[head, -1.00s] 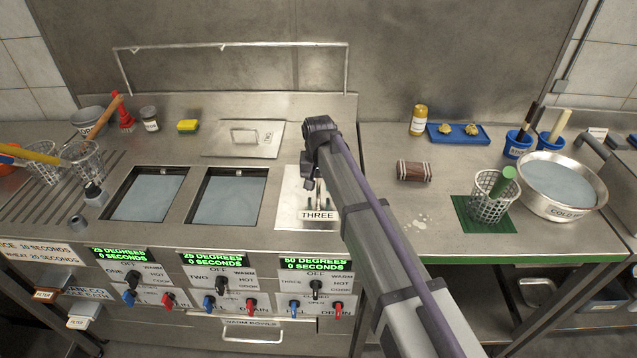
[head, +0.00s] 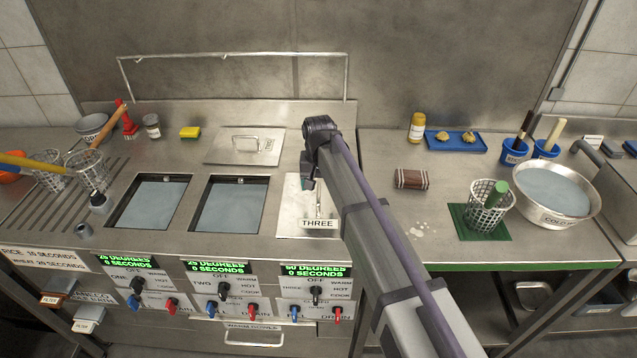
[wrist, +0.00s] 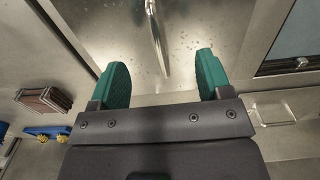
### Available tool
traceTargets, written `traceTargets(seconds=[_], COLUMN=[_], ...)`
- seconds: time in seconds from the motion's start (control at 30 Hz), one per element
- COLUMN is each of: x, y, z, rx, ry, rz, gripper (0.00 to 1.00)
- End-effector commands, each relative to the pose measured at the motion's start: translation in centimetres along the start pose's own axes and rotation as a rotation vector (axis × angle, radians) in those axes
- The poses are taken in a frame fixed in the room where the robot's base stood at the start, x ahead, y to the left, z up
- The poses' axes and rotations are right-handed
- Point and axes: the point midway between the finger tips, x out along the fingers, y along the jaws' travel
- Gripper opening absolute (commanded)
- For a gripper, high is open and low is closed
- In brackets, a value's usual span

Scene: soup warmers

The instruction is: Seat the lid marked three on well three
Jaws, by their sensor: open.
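The lid marked three (head: 296,218) is a flat steel plate lying over well three, the rightmost well. Its THREE tag (head: 318,223) is at the front edge. The opening beneath is hidden; I cannot tell whether the lid is fully flush. Its upright handle (wrist: 157,38) shows in the wrist view just beyond the fingertips. My gripper (wrist: 158,78) has green fingers spread apart with nothing between them. In the head view my gripper (head: 309,182) is above the lid's rear part, partly hidden by my arm.
Wells one (head: 152,204) and two (head: 231,206) are uncovered. Another steel lid (head: 230,152) lies behind well two. A brown block (head: 411,179), a basket (head: 487,215) and a large water bowl (head: 548,190) stand on the right counter.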

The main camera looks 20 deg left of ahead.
Motion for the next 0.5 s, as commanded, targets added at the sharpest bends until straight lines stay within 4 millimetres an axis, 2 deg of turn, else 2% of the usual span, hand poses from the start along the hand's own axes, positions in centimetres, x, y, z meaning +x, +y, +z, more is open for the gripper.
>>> traceTargets(seconds=[0.03,0.3,0.5], x=[-0.8,-2.9,-3.8], y=[0.0,0.0,0.0], z=[0.0,0.0,0.0], rx=[0.0,0.0,0.0], ry=[0.0,0.0,0.0], rz=[0.0,0.0,0.0], gripper=[0.72,0.72,0.72])
